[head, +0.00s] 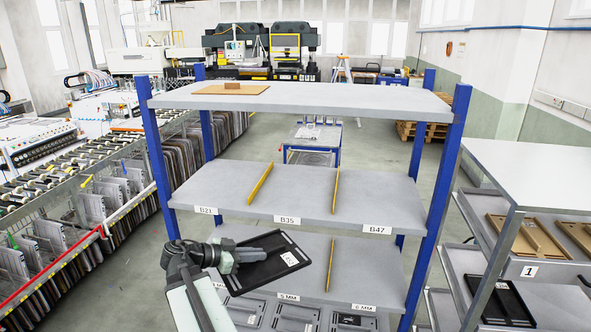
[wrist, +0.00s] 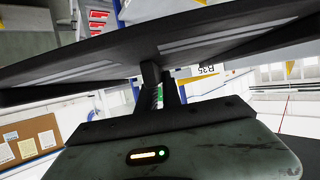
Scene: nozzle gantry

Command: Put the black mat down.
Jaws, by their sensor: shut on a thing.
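The black mat (head: 268,268) is a flat dark rectangle with a raised rim and a small white label. In the head view it is in front of the blue-posted rack, overlapping the lower shelf in the picture. My gripper (head: 268,251) is shut on its left part and holds it slightly tilted. In the wrist view the mat (wrist: 80,66) spans the frame as a dark slab, with my gripper's fingers (wrist: 160,78) meeting its edge. I cannot tell whether the mat touches the shelf under it.
The middle shelf (head: 220,190), labelled B21, B35 and B47, is bare between yellow dividers (head: 260,184). The lower shelf (head: 370,275) has free room right of the mat. A brown board (head: 232,89) lies on top. A second rack (head: 545,175) with brown and black pieces stands right.

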